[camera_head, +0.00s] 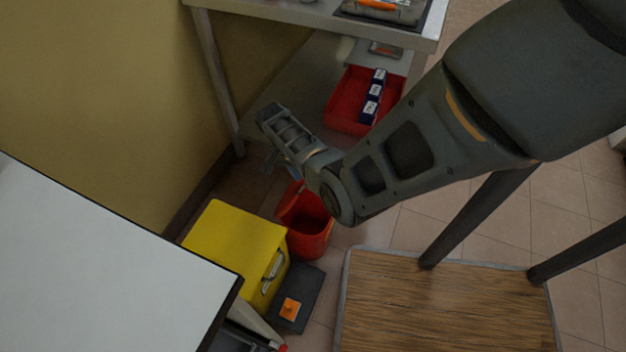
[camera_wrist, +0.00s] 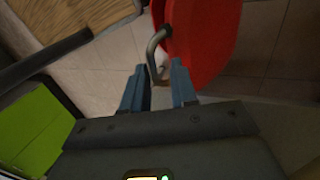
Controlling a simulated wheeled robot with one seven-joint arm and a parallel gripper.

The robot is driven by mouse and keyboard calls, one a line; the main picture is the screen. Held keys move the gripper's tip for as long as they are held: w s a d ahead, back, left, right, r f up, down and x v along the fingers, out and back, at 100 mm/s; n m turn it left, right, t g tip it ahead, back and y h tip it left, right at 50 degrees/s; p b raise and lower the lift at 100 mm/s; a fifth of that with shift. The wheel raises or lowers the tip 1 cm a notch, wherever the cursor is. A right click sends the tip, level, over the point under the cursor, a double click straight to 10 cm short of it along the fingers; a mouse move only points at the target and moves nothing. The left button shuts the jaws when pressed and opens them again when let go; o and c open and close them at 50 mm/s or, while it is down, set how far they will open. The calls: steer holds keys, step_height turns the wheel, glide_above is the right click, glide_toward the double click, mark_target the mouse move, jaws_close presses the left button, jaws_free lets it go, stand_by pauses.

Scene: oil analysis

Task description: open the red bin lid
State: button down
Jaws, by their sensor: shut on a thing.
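The red bin (camera_head: 312,243) stands on the floor beside the yellow box, partly hidden by my arm. Its red lid (camera_head: 289,197) is tilted up at the back left, and the dark inside of the bin shows. In the wrist view the lid (camera_wrist: 208,40) fills the upper middle, with a curved metal handle (camera_wrist: 153,52) on it. My gripper (camera_wrist: 158,82) has its two blue-grey fingers on either side of the handle's lower end and is shut on it. In the head view my gripper (camera_head: 272,163) is above and left of the bin, its fingertips small and partly hidden.
A yellow box (camera_head: 232,240) with a handle stands left of the bin. A dark case (camera_head: 297,296) with an orange label lies in front. A red tray (camera_head: 345,105) holding blue-white boxes is on the shelf behind. A wooden-topped table (camera_head: 445,315) is at lower right.

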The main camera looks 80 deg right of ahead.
steer(key=w+d+b, duration=0.1)
steer(key=w, duration=0.5)
steer(key=shift+w+d+b, duration=0.15)
steer(key=shift+w+b, duration=0.15)
steer(key=shift+b, duration=0.05)
steer(key=c, duration=1.2)
jaws_free()
steer(key=shift+d+r, duration=0.1)
steer(key=shift+r, duration=0.05)
steer(key=shift+w+r, duration=0.1)
steer(key=shift+r, duration=0.05)
steer(key=p+v, duration=0.2)
steer(key=v, duration=0.5)
steer(key=shift+r, duration=0.25)
